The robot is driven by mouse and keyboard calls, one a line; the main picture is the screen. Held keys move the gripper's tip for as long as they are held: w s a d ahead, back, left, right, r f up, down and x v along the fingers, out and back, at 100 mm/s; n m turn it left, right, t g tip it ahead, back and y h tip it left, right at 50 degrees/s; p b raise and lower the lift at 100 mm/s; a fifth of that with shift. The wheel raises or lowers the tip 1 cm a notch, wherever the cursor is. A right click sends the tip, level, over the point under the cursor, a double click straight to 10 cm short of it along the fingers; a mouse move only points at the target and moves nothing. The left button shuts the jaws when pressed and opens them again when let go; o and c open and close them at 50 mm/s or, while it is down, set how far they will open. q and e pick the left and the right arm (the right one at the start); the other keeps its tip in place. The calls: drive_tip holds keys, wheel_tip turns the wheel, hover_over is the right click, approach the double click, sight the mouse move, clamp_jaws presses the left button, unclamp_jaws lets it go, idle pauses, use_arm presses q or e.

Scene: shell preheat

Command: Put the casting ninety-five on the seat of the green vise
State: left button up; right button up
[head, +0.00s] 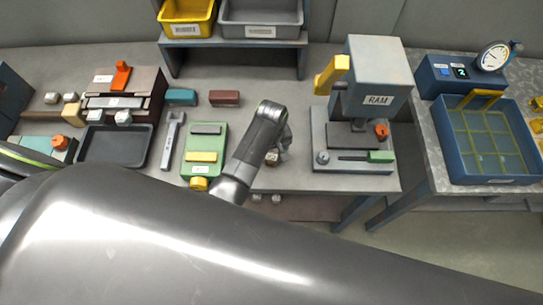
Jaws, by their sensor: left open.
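The green vise (220,146) stands on the bench, with a grey block, a yellow bar and a yellow knob at its front. My left gripper (277,157) is open, just right of the vise and mostly hidden behind my own wrist. A small metal casting (271,159) shows beside its fingers; I cannot tell whether they touch. Other small castings sit at the left, by the black tray (151,151) and the dark red fixture (150,80). No number is readable, so I cannot tell which casting is ninety-five. My right gripper is not in view.
A wrench (171,140) lies left of the vise. The RAM press (377,75) stands to the right. A blue gridded bin (447,152) and a gauge box (433,75) are at far right. Teal (181,97) and dark red (224,98) blocks lie behind the vise. My own arm covers the foreground.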

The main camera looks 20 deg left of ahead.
sight(271, 159)
use_arm(q)
drive_tip(key=shift+f, duration=1.25)
drive_tip(key=c, duration=1.2)
drive_tip(key=shift+o, duration=0.2)
drive_tip(key=shift+r, duration=0.2)
